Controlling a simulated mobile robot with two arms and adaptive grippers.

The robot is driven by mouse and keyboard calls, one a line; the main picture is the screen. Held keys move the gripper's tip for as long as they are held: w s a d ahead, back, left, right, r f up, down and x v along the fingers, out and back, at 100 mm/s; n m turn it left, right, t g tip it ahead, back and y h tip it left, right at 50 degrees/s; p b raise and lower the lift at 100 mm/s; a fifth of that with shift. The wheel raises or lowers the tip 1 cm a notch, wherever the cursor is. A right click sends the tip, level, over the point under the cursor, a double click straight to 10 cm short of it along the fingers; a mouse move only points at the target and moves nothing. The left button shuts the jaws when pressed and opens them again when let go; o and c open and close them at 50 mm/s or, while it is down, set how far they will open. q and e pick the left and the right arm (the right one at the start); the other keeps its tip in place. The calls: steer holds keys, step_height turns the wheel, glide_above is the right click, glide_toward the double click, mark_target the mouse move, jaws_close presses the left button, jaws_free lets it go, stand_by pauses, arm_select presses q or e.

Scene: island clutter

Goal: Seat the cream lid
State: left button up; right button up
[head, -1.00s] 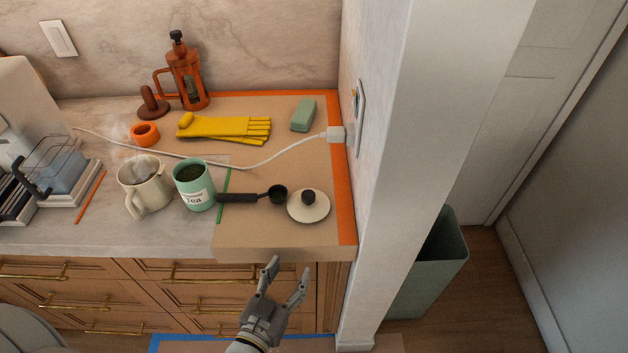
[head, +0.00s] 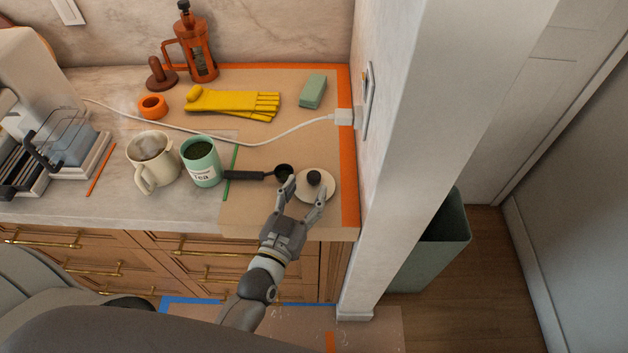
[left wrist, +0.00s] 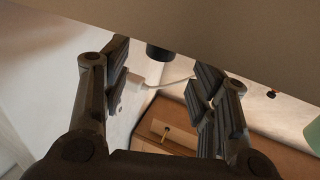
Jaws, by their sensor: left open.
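The cream lid (head: 326,178) with its dark round knob (head: 314,177) lies knob-up on the tan board near the counter's front right. My left gripper (head: 305,187) is open, with its fingertips at the left and right of the lid in the head view. I cannot tell whether they touch it. In the left wrist view the open fingers (left wrist: 160,85) have the dark knob (left wrist: 158,52) showing between them. The lid's disc is hidden there. A steaming, lidless cream mug (head: 152,162) stands farther left. My right gripper is not in view.
A green tea tin (head: 201,163) and a black scoop (head: 247,175) lie between mug and lid. A white cord (head: 265,140) crosses behind them. Yellow gloves (head: 232,103) and a green block (head: 313,91) lie farther back. A wall pillar (head: 400,170) bounds the right.

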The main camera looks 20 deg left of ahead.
mark_target(311, 181)
arm_select(q)
steer(key=shift+w+d+p, duration=0.1)
steer(key=shift+w+p, duration=0.3)
steer(key=shift+w, duration=1.35)
steer(key=c, duration=1)
steer(key=shift+c, duration=0.7)
